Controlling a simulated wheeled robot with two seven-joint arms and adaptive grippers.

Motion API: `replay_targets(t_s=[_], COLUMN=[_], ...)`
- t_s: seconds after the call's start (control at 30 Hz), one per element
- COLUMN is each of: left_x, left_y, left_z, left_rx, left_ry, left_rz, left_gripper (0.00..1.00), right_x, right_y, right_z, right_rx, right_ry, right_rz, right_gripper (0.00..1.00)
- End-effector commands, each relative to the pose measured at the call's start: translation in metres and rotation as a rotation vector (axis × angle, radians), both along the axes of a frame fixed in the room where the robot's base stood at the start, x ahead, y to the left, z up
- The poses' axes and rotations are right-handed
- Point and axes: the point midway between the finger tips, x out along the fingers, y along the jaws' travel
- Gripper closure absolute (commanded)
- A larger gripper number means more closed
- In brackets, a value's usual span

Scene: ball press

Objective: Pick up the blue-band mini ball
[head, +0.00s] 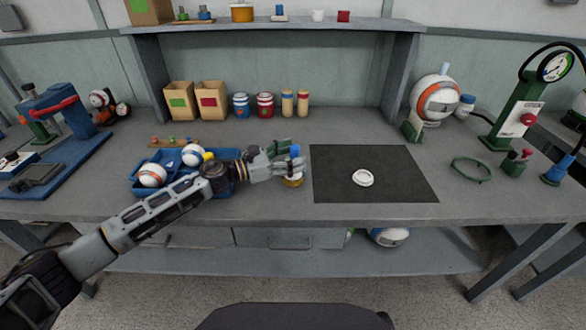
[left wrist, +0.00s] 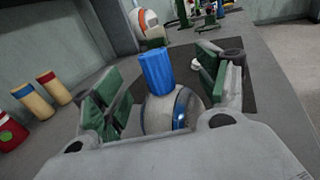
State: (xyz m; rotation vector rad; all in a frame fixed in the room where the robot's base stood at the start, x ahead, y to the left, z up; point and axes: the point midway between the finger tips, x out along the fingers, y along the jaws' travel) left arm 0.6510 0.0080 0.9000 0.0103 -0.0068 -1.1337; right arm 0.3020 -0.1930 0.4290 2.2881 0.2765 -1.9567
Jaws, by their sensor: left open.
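A white ball with a blue band (left wrist: 163,115) sits between the fingers of my left gripper (left wrist: 165,92) in the left wrist view. A blue cylinder (left wrist: 156,70) stands up from the top of it. The green-padded fingers are open, one on each side of the ball, with gaps visible. In the head view my left gripper (head: 287,160) is at the left edge of the black mat (head: 400,182), with the blue cylinder (head: 295,150) showing. A yellowish round base (head: 293,182) shows under the fingers, which mostly hide the ball there. My right gripper is out of view.
A blue tray (head: 142,187) under my left forearm holds an orange-band ball (head: 152,175) and another white ball (head: 193,155). Boxes and cans line the back. A gauge stand (head: 520,110) is at the right.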

Motion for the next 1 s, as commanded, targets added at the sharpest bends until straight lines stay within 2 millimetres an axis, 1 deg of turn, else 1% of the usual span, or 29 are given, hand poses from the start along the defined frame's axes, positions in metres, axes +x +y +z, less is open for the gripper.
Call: replay_targets(t_s=[0.03, 0.13, 0.6, 0.67, 1.0], left_x=[0.0012, 0.0027, 0.0029, 0.003, 0.0027], left_y=[-0.0037, -0.0063, -0.0068, -0.0068, -0.0068], left_z=[0.0004, 0.0002, -0.0001, -0.0001, -0.0007], left_rx=[-0.001, 0.0, 0.0, 0.0, 0.001], left_ry=[0.0, 0.0, 0.0, 0.0, 0.0], left_rz=[-0.001, -0.001, 0.0, 0.0, 0.0], left_gripper=[0.26, 0.26, 0.26, 0.33, 0.76], right_x=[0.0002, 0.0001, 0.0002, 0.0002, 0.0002], right_y=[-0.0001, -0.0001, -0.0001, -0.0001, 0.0], right_z=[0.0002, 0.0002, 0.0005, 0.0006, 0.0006], right_rx=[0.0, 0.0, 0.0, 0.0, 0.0], right_ry=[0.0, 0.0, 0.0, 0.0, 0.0], right_rz=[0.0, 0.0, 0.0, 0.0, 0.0], right_gripper=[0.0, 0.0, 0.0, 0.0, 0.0])
